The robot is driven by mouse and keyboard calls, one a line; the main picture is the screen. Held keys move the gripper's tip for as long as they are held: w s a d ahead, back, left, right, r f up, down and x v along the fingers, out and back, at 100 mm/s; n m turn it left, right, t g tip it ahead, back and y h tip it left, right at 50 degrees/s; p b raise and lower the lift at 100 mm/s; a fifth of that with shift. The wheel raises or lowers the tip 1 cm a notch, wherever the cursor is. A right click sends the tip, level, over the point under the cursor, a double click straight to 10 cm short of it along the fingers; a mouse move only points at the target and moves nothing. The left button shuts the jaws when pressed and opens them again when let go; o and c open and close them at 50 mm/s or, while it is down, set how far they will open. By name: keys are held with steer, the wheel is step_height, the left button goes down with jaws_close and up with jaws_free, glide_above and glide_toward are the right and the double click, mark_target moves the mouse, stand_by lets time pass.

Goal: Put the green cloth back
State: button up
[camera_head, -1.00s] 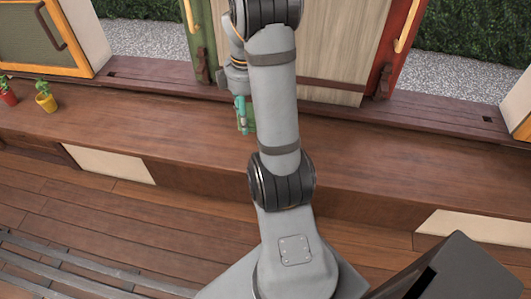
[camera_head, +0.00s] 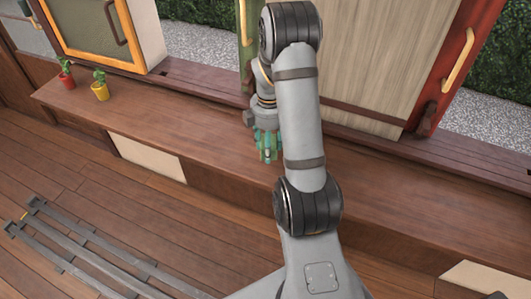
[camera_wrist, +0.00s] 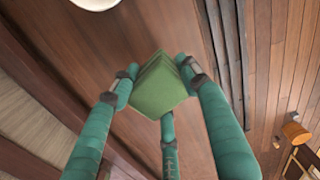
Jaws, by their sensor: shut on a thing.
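My gripper (camera_wrist: 159,88) has teal fingers and is shut on the green cloth (camera_wrist: 160,90), which looks like a folded square block in the wrist view. The fingers press on it from both sides, with a third finger below. In the head view my gripper (camera_head: 268,150) is beside my arm, over the wooden ledge (camera_head: 200,125). The cloth can hardly be told apart from the fingers there.
Dark rails (camera_head: 90,255) cross the floor. A white round thing (camera_wrist: 96,3) shows at the wrist view's top edge. The ledge between pots and gripper is clear.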

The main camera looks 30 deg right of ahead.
steer(key=shift+w+a+f, duration=0.2)
steer(key=shift+w+f, duration=0.25)
steer(key=shift+w, duration=0.15)
steer(key=shift+f, duration=2)
steer(key=shift+f, duration=0.25)
steer(key=o, duration=1.1)
steer(key=shift+r, duration=0.1)
steer(key=shift+o, duration=0.5)
step_height(320, 180, up, 12)
steer(key=shift+r+p, duration=0.2)
steer(key=shift+p, duration=0.25)
